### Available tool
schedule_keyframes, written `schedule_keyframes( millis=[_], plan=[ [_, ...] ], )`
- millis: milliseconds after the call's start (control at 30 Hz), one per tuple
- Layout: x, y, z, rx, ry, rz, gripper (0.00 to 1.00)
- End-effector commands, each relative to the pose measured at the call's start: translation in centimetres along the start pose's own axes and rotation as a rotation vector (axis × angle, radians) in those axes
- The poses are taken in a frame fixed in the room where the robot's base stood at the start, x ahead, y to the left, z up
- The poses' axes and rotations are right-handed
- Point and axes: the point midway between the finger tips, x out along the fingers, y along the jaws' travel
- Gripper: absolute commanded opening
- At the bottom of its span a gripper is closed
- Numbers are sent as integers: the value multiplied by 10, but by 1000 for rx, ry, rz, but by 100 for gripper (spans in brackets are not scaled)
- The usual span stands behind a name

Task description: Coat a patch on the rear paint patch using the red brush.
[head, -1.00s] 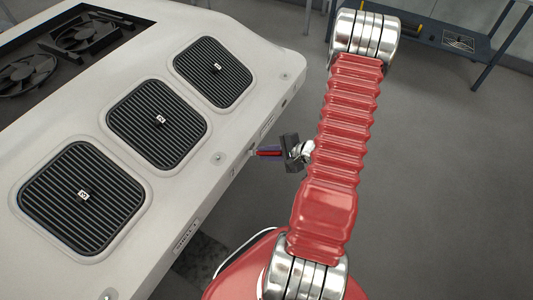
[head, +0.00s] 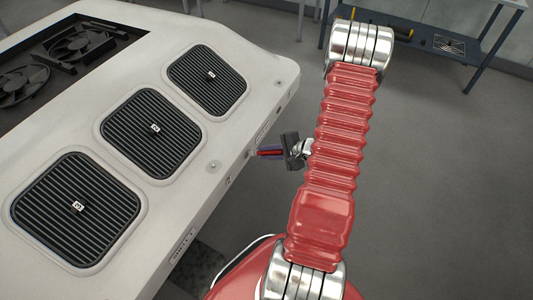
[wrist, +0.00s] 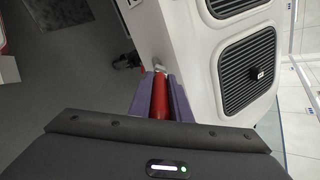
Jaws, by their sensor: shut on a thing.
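My gripper (head: 272,152) is shut on the red brush, beside the near side face of the white housing (head: 240,114). In the wrist view the red brush (wrist: 160,97) lies between the purple fingers and points away from me. Its pale tip is at or very close to the side face of the housing; I cannot tell whether it touches. The rear paint patch cannot be made out in either view.
Three dark slatted vents (head: 151,129) with small numbered tags sit in the housing top. An opening with black fans (head: 75,48) is at upper left. A blue-grey workbench (head: 425,40) stands behind. The grey floor to the right is clear.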

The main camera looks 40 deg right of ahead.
Motion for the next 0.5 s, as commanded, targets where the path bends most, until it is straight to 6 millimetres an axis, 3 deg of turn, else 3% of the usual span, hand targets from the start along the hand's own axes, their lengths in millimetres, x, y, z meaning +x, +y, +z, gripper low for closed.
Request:
schedule_keyframes(
  millis=[500],
  plan=[
    [1, -11, -21, -2, 0, 0, 0]
  ],
)
